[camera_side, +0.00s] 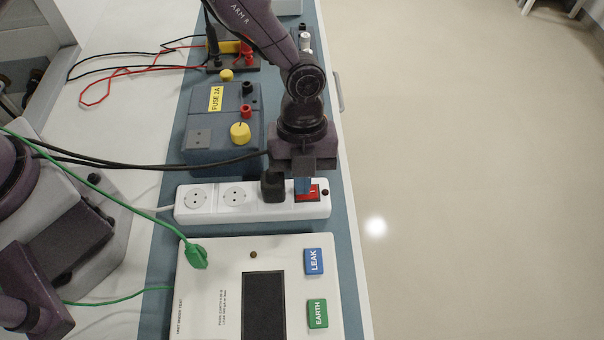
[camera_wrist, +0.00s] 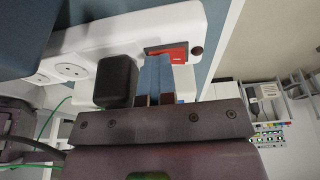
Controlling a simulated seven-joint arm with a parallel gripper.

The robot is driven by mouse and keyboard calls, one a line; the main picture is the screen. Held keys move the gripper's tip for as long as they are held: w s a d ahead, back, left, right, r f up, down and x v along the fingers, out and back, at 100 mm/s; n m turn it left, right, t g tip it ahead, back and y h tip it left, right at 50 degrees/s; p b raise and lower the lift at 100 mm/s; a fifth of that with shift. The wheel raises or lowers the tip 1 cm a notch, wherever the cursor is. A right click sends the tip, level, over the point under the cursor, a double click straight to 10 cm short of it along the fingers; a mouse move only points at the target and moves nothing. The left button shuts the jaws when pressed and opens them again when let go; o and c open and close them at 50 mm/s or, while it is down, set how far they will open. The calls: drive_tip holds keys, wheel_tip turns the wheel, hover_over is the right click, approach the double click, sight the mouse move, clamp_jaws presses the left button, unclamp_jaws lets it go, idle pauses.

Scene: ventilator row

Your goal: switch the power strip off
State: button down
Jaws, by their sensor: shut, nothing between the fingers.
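The white power strip (camera_side: 280,209) lies across the blue-grey mat, with two empty round sockets at its left. A black plug (camera_side: 271,187) sits in the socket beside the switch. The red rocker switch (camera_side: 313,193) is at the strip's right end. My gripper (camera_side: 303,186) is shut and empty, pointing down, its blue fingertips at the switch's left part. In the wrist view, the fingers (camera_wrist: 160,72) reach the red switch (camera_wrist: 178,54) and cover part of it. Whether they touch or press it, and whether the switch is lit, I cannot tell.
A tester box (camera_side: 225,300) with blue LEAK and green EARTH buttons lies in front of the strip. A grey fuse box (camera_side: 205,150) with a yellow knob stands behind it. Black cables (camera_side: 150,165) run from the left. The mat's right edge is close to the strip's end.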

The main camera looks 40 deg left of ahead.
drive_tip(key=shift+s+a+f, duration=0.25)
drive_tip(key=shift+a+f, duration=0.05)
drive_tip(key=shift+f, duration=0.3)
drive_tip(key=shift+w+d+r, duration=0.25)
drive_tip(key=shift+w+d, duration=0.3)
drive_tip(key=shift+w, duration=0.05)
drive_tip(key=shift+r, duration=0.55)
drive_tip(key=s+v, duration=0.1)
drive_tip(key=v, duration=1.2)
drive_tip(key=shift+s+a+r+g, duration=0.3)
drive_tip(key=shift+a+r, duration=0.05)
drive_tip(key=shift+r, duration=0.05)
drive_tip(key=shift+w+d+r, duration=0.15)
drive_tip(key=shift+d, duration=0.25)
drive_tip(key=shift+w+d+r, duration=0.1)
drive_tip(key=shift+d+r, duration=0.05)
drive_tip(key=shift+d, duration=0.2)
